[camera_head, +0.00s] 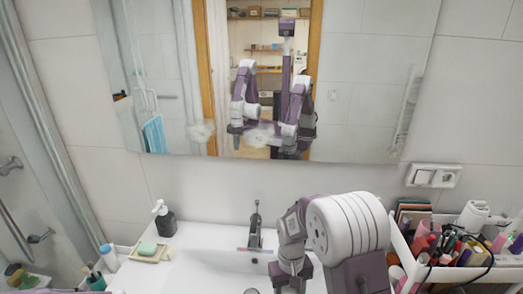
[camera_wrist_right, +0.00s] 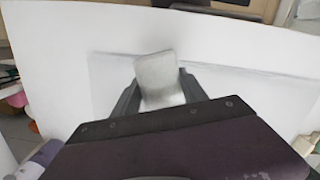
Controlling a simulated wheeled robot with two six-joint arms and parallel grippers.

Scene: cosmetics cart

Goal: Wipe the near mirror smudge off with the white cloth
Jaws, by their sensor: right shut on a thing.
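The mirror (camera_head: 375,80) hangs on the tiled wall. Two cloudy white smudges show along its lower part: one to the left (camera_head: 201,132) and one nearer the middle (camera_head: 261,135), over my reflection. My right arm reaches down over the sink, below and apart from the mirror. In the right wrist view my right gripper (camera_wrist_right: 158,88) is shut on the white cloth (camera_wrist_right: 156,72), a pale rounded pad held upright between the fingers. The cloth does not show clearly in the head view. My left gripper shows directly in neither view.
The white sink (camera_head: 205,270) has a dark faucet (camera_head: 255,228). A cosmetics cart (camera_head: 410,255) full of items stands right. The space before the mirror is clear.

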